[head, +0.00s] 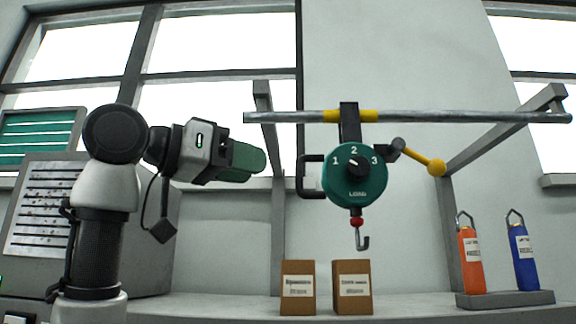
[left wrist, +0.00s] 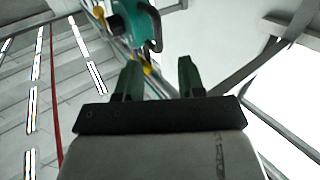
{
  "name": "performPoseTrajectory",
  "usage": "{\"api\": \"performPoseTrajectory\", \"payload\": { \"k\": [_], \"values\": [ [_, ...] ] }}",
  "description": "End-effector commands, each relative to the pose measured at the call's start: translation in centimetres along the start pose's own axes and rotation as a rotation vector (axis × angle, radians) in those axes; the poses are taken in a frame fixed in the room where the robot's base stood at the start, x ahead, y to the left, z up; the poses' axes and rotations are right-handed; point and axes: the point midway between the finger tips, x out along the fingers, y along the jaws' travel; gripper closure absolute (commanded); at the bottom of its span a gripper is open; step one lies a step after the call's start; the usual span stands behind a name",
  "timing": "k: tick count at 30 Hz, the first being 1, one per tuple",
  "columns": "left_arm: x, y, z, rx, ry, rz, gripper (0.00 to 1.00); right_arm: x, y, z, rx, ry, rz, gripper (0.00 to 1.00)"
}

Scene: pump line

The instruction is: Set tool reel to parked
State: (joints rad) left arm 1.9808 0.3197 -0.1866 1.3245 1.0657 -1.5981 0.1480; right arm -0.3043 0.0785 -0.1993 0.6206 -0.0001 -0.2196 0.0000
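The tool reel (head: 354,182) is a round green body hanging from a horizontal rail. Its face has a black knob (head: 357,167) among the numbers 1, 2 and 3; its white mark seems to lean towards 1. A lever with a yellow ball (head: 436,168) sticks out to the right, tilted slightly down. A hook (head: 361,240) hangs below a red bead. My left gripper (head: 262,162) is left of the reel, apart from it. In the left wrist view its green fingers (left wrist: 160,80) are spread with nothing between, and the reel (left wrist: 132,22) shows beyond them. My right gripper is not in view.
The rail (head: 480,117) runs on grey brackets. A black bracket (head: 304,178) sits at the reel's left side. Two brown boxes (head: 298,288) stand on the shelf below. Orange (head: 471,260) and blue (head: 522,257) cylinders stand in a holder at right. Space between gripper and reel is mostly free.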

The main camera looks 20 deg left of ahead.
Motion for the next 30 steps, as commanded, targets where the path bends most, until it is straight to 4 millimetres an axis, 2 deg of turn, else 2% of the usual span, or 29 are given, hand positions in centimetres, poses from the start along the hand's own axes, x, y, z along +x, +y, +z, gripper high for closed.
{"api": "performPoseTrajectory", "payload": {
  "k": [1, 3, 9, 15, 22, 23, 30],
  "values": [
    [1.3, 0.1, -0.3, -0.001, -0.004, 0.003, 0.61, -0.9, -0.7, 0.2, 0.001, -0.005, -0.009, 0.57],
    [2.6, 0.1, -0.3, 0.0, -0.004, 0.003, 0.61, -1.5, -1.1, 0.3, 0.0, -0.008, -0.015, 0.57],
    [5.5, 0.1, -0.2, -0.001, -0.003, 0.002, 0.61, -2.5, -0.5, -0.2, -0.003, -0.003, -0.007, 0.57],
    [6.7, 0.0, 0.0, 0.0, -0.002, 0.001, 0.61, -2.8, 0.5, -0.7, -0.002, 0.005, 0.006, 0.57],
    [6.7, 0.0, 0.1, 0.001, -0.001, 0.001, 0.61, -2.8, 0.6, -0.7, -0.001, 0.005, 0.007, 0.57],
    [6.7, 0.0, 0.1, 0.001, -0.001, 0.001, 0.62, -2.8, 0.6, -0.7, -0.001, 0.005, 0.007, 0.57],
    [6.7, 0.1, 0.1, 0.001, -0.001, 0.001, 0.99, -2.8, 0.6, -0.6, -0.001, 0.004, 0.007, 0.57]
  ]
}}
